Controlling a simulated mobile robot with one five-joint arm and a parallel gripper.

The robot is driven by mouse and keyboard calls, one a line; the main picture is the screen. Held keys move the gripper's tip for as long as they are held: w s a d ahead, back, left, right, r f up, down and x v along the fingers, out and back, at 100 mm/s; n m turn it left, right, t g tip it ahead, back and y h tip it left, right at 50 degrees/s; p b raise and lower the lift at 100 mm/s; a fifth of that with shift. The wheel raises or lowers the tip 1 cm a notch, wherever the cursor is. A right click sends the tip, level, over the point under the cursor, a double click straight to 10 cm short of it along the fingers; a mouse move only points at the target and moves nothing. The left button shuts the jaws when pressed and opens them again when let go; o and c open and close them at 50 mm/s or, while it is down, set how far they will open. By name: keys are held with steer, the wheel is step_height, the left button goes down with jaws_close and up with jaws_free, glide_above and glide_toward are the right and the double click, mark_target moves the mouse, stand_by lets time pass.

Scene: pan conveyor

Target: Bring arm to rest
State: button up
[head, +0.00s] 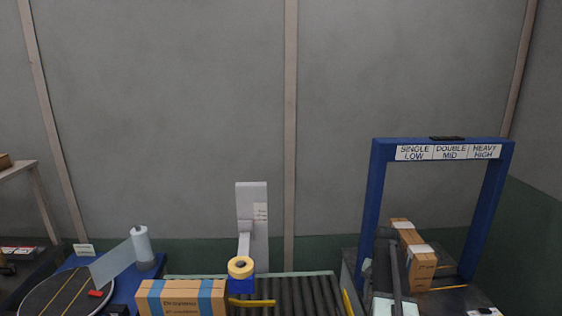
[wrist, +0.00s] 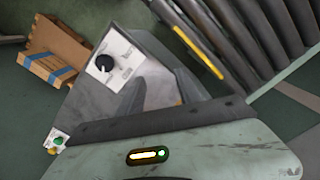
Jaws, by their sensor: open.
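My gripper (wrist: 158,88) shows in the wrist view as two dark fingers spread apart, with nothing between them. Beyond it is a grey control box with a white panel and a black dial (wrist: 104,63). The fingers appear in front of the box; I cannot tell whether they touch it. In the head view a dark arm-like shape (head: 396,275) stands at the lower right, in front of the blue gate, and my gripper cannot be made out there.
A roller conveyor (head: 300,290) runs along the bottom. Cartons with blue tape (head: 182,297) and pale tape (head: 420,267) stand left and right. The blue gate (head: 372,210) rises at right. A turntable (head: 60,296) is at left.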

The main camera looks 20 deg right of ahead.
steer(key=s+a+n, duration=0.3)
steer(key=a+n, duration=0.7)
steer(key=a, duration=2.8)
steer(key=shift+s, duration=0.15)
steer(key=shift+a, duration=0.1)
